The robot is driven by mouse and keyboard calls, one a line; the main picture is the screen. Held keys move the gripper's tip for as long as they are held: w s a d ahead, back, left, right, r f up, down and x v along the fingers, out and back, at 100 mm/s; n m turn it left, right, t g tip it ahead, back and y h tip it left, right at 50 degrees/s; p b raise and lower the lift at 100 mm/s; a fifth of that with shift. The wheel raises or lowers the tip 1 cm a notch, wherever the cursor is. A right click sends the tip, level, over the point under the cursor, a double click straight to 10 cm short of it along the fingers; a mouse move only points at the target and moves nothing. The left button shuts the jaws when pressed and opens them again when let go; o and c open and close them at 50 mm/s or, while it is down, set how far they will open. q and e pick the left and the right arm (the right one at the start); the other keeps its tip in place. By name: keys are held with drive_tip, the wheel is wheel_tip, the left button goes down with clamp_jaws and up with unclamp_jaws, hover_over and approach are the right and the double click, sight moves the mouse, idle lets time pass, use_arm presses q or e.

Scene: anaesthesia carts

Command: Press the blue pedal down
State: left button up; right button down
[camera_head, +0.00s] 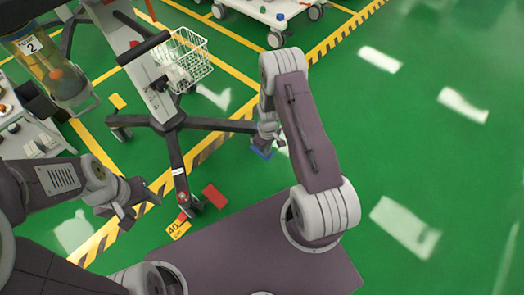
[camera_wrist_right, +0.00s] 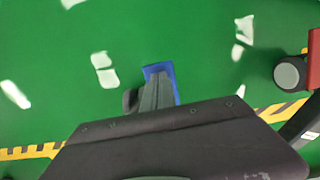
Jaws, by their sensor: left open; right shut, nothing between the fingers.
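The blue pedal (camera_head: 259,153) is on the green floor below my right gripper, and only its edge shows past the gripper in the head view. In the right wrist view the blue pedal (camera_wrist_right: 168,68) lies directly behind the fingertips, which cover much of it. My right gripper (camera_head: 267,140) is shut and empty, pointing down over the pedal; the right wrist view also shows its fingers (camera_wrist_right: 155,92). I cannot tell whether the tips touch the pedal or how far it is pressed. My left gripper (camera_head: 140,205) is open and empty at the left.
A red pedal-like block (camera_head: 215,196) and a yellow "40" sign (camera_head: 178,229) lie near a wheeled stand (camera_head: 172,122) with a white basket (camera_head: 188,60). A yellow block (camera_head: 117,101) lies further left. Green floor at the right is clear.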

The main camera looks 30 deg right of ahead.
wheel_tip(320, 180, up, 7)
drive_tip(key=p, duration=0.7)
idle(0.5)
